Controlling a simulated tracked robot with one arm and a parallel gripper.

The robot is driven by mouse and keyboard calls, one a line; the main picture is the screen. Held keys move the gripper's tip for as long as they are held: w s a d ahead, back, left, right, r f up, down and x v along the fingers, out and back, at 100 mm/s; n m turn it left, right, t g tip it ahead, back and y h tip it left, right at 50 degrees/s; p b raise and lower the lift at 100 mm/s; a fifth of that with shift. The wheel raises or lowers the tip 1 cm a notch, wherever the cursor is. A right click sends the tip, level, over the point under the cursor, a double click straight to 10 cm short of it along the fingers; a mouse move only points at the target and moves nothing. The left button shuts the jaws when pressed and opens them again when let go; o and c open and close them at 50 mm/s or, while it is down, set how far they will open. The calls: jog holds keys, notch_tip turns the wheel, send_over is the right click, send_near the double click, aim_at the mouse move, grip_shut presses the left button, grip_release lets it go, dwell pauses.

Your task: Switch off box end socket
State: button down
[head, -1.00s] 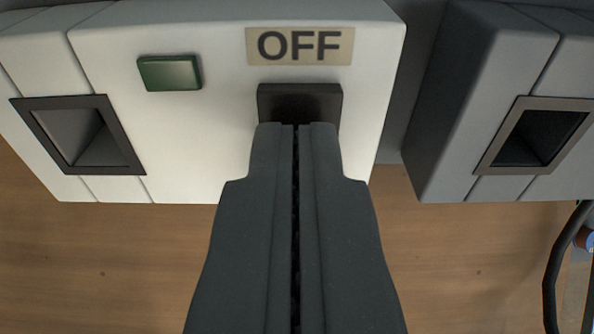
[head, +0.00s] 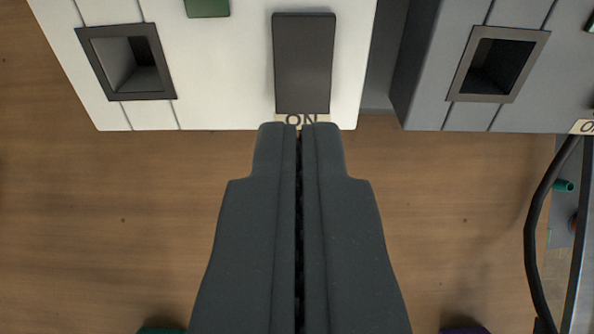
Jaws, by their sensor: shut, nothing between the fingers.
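A white socket box (head: 228,70) stands at the top of the head view. Its dark rocker switch (head: 304,62) is in full view, with an ON label (head: 316,119) just below it, partly covered by my fingertips. The OFF label is out of the frame now. A green square button or lamp (head: 207,7) is cut by the top edge. My gripper (head: 299,128) is shut and empty. Its tips show over the lower edge of the white box, just below the switch. I cannot tell whether they touch the box.
A grey box (head: 425,75) with a dark square recess (head: 497,66) stands to the right, across a narrow gap. The white box has a similar recess (head: 127,62). A black cable (head: 532,240) runs down at the right. The wooden surface (head: 120,230) is mostly clear.

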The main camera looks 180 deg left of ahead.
jog(key=w+r+v, duration=0.1)
jog(key=v, duration=0.8)
jog(key=shift+w+r, duration=0.2)
jog(key=shift+r, duration=0.1)
jog(key=s+a+r+t, duration=0.15)
jog(key=a+r, duration=0.35)
jog(key=r, duration=0.6)
jog(key=s+a+r+t, duration=0.15)
jog(key=a+r, duration=0.35)
jog(key=r, duration=0.6)
jog(key=s+a+r+t, duration=0.2)
jog(key=s+a+r, duration=0.3)
jog(key=r, duration=0.5)
jog(key=s+a+r+t, duration=0.3)
jog(key=s+a+r, duration=0.2)
jog(key=r, duration=0.5)
jog(key=shift+s+a+r+t, duration=0.2)
jog(key=shift+s+r+t, duration=0.1)
jog(key=shift+s, duration=0.7)
jog(key=shift+a, duration=0.1)
